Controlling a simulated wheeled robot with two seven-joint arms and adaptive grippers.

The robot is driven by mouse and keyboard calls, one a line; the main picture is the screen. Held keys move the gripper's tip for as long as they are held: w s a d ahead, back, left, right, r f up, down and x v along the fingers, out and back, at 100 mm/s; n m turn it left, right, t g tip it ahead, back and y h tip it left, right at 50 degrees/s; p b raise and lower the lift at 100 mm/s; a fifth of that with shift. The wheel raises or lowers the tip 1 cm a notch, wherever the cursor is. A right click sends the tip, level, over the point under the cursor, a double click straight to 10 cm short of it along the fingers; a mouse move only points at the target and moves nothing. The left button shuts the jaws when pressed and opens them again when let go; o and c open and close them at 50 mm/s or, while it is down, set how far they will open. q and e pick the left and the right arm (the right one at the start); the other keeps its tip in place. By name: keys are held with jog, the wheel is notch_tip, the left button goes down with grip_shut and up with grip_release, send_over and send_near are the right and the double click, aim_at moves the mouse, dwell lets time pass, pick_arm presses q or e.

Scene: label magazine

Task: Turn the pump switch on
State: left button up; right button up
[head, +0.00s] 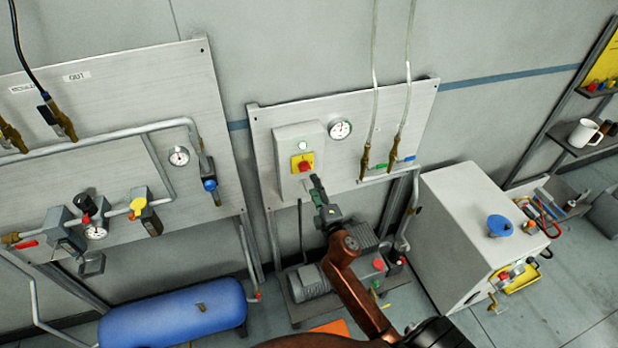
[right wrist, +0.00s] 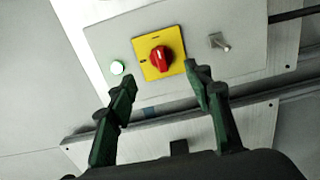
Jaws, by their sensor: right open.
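The pump switch is a red rotary knob (head: 305,166) on a yellow plate (head: 296,158), on the front of a light grey box (head: 290,140). In the right wrist view the red knob (right wrist: 160,59) shows up close, with a white mark on it, and the yellow plate (right wrist: 147,70) behind it. My right gripper (head: 316,182) is just below the knob in the head view. In the right wrist view its two green fingers (right wrist: 160,80) are apart and empty, with the knob beyond and between their tips. My left gripper is not in view.
A metal toggle (right wrist: 220,42) sticks out on the same box. A gauge (head: 340,129) and two clear hoses with brass fittings (head: 366,160) are to the right. A pump motor (head: 310,282) stands below. A blue tank (head: 180,312) and white cabinet (head: 455,245) flank it.

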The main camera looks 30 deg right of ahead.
jog(key=shift+v, duration=1.4)
jog(key=shift+a+r, duration=0.1)
